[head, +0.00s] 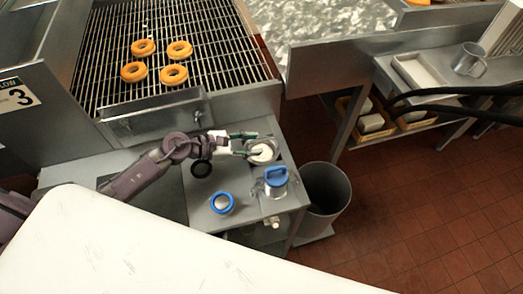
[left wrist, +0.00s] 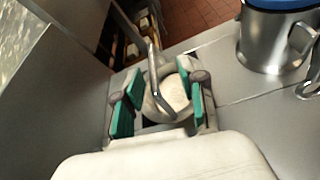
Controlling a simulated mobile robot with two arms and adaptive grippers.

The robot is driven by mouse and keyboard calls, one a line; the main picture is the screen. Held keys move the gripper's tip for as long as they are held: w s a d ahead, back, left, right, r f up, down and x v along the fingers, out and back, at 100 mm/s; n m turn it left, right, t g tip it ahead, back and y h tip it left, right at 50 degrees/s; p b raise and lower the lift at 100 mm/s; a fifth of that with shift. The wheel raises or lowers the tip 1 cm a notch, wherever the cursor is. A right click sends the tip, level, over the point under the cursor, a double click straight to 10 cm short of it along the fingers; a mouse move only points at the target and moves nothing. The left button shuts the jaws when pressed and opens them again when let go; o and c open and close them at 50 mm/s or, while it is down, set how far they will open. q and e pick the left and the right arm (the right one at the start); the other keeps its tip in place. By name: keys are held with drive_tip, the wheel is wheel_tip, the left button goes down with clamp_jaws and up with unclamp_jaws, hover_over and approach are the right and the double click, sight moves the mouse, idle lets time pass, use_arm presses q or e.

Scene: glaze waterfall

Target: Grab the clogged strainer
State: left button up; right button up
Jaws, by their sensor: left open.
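The strainer (head: 262,151) lies at the back right of the metal counter, its round bowl filled with pale matter. In the left wrist view the strainer (left wrist: 174,92) shows as a metal ring with a pale fill, and its bent metal handle (left wrist: 154,62) points away from me. My left gripper (head: 247,144) reaches it from the left. Its green-padded fingers are open, one on each side of the strainer in the left wrist view (left wrist: 163,101). I cannot tell whether the pads touch it. My right gripper is not in view.
A metal pitcher with a blue lid (head: 276,182) stands close in front of the strainer. A blue-rimmed round container (head: 222,203) is nearer. A grey bin (head: 326,190) stands right of the counter. A wire rack (head: 190,55) holds several doughnuts behind.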

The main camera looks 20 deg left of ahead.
sight(262, 141)
use_arm(q)
drive_tip(key=p+x, duration=0.1)
drive_tip(key=x, duration=0.4)
drive_tip(key=shift+w+a+r, duration=0.1)
drive_tip(key=shift+w+a, duration=0.05)
drive_tip(key=shift+w, duration=0.1)
clamp_jaws()
